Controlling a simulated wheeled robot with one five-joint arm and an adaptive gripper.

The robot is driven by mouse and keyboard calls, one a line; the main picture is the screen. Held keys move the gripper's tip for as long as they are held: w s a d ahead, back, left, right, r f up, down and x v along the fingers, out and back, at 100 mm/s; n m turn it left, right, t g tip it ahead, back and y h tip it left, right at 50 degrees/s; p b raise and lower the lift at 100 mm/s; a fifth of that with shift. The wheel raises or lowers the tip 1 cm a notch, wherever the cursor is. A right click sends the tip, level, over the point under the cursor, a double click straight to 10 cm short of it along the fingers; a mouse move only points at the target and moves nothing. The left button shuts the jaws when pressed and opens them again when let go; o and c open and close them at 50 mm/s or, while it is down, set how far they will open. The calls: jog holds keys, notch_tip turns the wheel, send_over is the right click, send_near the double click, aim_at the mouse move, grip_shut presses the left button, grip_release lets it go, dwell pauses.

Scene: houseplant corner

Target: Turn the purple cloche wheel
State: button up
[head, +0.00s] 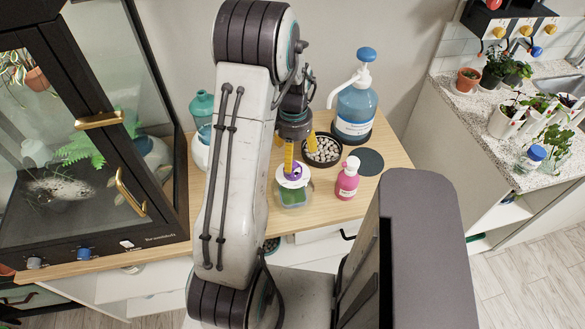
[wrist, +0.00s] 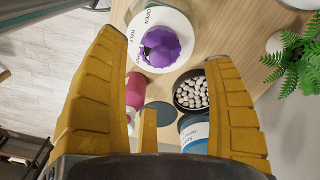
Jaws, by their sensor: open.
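The cloche (head: 293,193) is a small clear jar with something green inside and a white lid, standing on the wooden top in the head view. Its purple wheel (head: 296,174) sits on the lid, partly covered by a yellow finger. In the wrist view the purple wheel (wrist: 161,47) is a lobed knob on a white dial (wrist: 176,18) lettered OPEN and HALF. My gripper (wrist: 166,48) is open, with yellow fingers left and right of the wheel in the picture. In the head view my gripper (head: 300,160) is just above the cloche. I cannot tell whether a finger touches the wheel.
A pink bottle (head: 348,178) stands close right of the cloche. A bowl of pale pebbles (head: 322,150) and a blue pump bottle (head: 355,105) are behind. A dark round mat (head: 370,161) lies empty. A black-framed glass cabinet (head: 90,130) stands left.

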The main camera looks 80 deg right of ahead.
aim_at(293, 169)
jog(key=shift+f+m, duration=0.3)
jog(key=shift+f, duration=0.25)
jog(key=shift+f+p, duration=0.7)
jog(key=shift+f, duration=2.4)
